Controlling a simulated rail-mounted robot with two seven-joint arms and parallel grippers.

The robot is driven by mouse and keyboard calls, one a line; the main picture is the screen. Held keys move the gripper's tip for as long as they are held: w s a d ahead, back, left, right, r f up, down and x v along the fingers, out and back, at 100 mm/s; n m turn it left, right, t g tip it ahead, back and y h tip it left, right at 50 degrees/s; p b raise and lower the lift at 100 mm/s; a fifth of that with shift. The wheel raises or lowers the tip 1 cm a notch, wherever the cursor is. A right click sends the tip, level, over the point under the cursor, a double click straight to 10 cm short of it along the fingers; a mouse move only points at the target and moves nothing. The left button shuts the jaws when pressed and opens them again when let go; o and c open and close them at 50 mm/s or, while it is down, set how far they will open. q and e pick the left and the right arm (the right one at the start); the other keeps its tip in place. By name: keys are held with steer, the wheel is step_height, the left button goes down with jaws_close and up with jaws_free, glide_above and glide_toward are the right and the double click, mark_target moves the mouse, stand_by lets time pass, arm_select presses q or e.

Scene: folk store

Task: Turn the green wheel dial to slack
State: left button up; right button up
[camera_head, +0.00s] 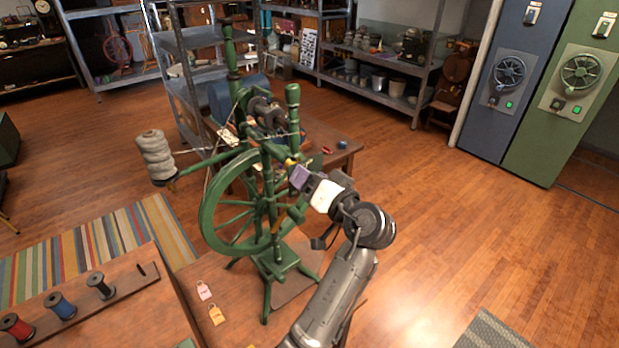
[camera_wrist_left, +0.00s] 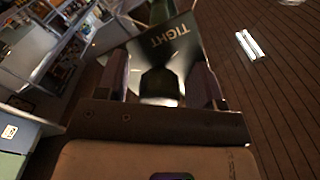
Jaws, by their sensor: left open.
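The green spinning wheel (camera_head: 208,205) stands upright in the middle of the head view. My left gripper (camera_head: 295,172) reaches up to it from the lower right, close to its upper frame. My left gripper's fingers (camera_wrist_left: 160,80) are open, one on each side of the knob. I cannot tell whether they touch it. No SLACK marking is readable. The gripper mostly hides the dial in the head view. My right gripper is not in view.
A grey yarn spool (camera_head: 155,155) sticks out at the wheel's left. A table (camera_head: 340,160) stands behind the wheel. Pink (camera_head: 204,291) and orange (camera_head: 216,315) tags lie in front, near a spool rack (camera_head: 125,283).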

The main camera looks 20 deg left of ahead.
arm_select(q)
steer(key=v, duration=0.7)
steer(key=shift+s+d, duration=0.1)
stand_by(0.4)
